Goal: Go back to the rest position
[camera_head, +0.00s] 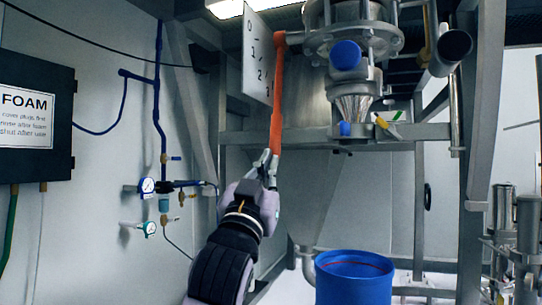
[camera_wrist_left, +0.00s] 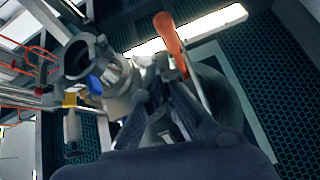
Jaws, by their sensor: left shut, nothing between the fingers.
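My left gripper (camera_head: 268,160) is raised in the middle of the head view, with its fingers shut and nothing between them. Its tips are right by the lower end of an orange lever handle (camera_head: 278,95); I cannot tell whether they touch it. The handle hangs nearly straight down from the sifter's valve, beside a white numbered plate (camera_head: 257,55). In the left wrist view the closed fingers (camera_wrist_left: 163,75) point up, and the orange handle (camera_wrist_left: 172,38) shows just beyond them. My right gripper is in neither view.
A blue drum (camera_head: 353,282) stands below the sifter outlet (camera_head: 354,105). Steel frame beams surround the hopper (camera_head: 300,190). On the left wall are gauges (camera_head: 147,186) with blue pipes and a black FOAM box (camera_head: 35,75). Steel canisters (camera_head: 527,225) stand at the right.

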